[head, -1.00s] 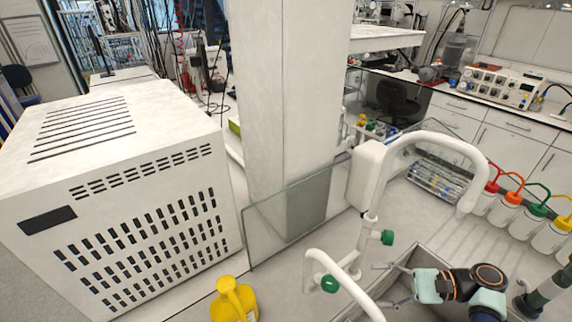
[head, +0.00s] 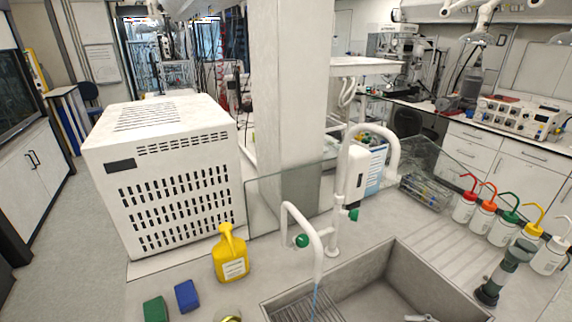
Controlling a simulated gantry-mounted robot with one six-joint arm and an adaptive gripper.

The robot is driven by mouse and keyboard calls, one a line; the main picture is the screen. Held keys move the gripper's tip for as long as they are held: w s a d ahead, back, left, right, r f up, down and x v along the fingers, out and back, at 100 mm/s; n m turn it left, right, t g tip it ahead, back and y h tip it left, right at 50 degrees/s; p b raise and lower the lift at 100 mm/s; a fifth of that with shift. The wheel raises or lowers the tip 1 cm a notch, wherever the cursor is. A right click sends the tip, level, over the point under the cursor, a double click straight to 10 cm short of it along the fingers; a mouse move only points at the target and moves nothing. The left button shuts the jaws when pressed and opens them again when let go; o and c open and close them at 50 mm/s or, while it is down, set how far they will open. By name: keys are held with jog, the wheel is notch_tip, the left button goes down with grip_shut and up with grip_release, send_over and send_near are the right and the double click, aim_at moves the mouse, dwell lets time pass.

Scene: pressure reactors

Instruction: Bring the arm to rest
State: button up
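My arm and gripper do not show in the head view now. The sink (head: 345,291) lies open at the bottom middle, with a small grey part (head: 421,318) in it at the bottom edge. I cannot tell what that part is. A white curved tap (head: 311,235) with green knobs stands at the back of the sink.
A yellow jug (head: 230,256) stands left of the sink, with a green block (head: 155,309) and a blue block (head: 187,295) nearby. A white vented cabinet (head: 165,185) fills the left. Several wash bottles (head: 510,226) and a grey-green upright fitting (head: 505,271) stand at right.

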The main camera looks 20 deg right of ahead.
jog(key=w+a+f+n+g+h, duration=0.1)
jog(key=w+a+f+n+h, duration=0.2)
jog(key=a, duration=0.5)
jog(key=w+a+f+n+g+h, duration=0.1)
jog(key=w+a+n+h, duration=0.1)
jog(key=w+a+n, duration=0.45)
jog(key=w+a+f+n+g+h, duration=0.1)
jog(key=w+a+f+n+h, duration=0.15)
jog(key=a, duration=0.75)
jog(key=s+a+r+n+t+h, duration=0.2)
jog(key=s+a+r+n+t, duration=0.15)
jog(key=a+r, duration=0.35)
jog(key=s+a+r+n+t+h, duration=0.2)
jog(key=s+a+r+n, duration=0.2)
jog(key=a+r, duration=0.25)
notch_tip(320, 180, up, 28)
jog(key=p, duration=2.6)
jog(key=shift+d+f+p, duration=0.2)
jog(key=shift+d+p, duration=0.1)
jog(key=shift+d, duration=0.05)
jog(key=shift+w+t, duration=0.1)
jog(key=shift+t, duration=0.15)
